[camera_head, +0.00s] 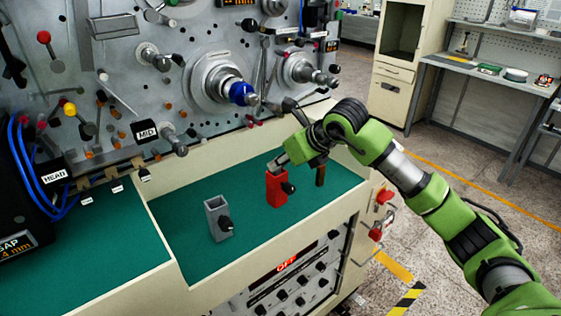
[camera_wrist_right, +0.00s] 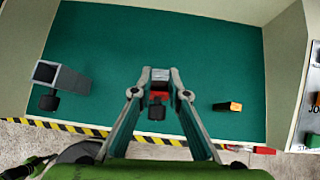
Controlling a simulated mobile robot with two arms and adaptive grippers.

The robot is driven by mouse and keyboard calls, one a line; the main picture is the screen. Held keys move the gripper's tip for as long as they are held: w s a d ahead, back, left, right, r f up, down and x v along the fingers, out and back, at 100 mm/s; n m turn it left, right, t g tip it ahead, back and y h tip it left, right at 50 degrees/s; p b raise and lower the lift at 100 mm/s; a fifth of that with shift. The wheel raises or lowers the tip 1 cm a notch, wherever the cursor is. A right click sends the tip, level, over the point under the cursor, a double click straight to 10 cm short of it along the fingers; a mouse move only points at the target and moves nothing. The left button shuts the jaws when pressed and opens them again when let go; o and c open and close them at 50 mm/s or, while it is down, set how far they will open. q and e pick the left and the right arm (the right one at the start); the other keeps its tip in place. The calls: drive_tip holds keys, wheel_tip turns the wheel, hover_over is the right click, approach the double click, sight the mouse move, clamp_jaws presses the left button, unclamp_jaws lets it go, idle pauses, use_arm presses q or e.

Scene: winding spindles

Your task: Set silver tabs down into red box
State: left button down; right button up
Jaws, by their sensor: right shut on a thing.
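The red box (camera_head: 276,190) stands upright on the green mat, with a black knob on its side. In the right wrist view the red box (camera_wrist_right: 159,95) shows just beneath the fingertips, mostly hidden. My right gripper (camera_head: 280,163) is directly above the red box's mouth, fingers pointing down. In the right wrist view my right gripper (camera_wrist_right: 160,78) is shut on small silver tabs (camera_wrist_right: 160,74) held between the fingertips. I cannot tell whether the tabs' lower ends are inside the box. My left gripper is not in view.
A grey box (camera_head: 218,218) with a black knob stands left of the red one. A brown and black piece (camera_head: 320,172) stands right of it. The green mat (camera_head: 250,240) between them is clear. The machine panel with spindles (camera_head: 215,80) rises behind, and the cream tray wall surrounds the mat.

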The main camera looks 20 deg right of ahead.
drive_tip(key=shift+f, duration=0.2)
drive_tip(key=o, duration=0.9)
drive_tip(key=v, duration=1.2)
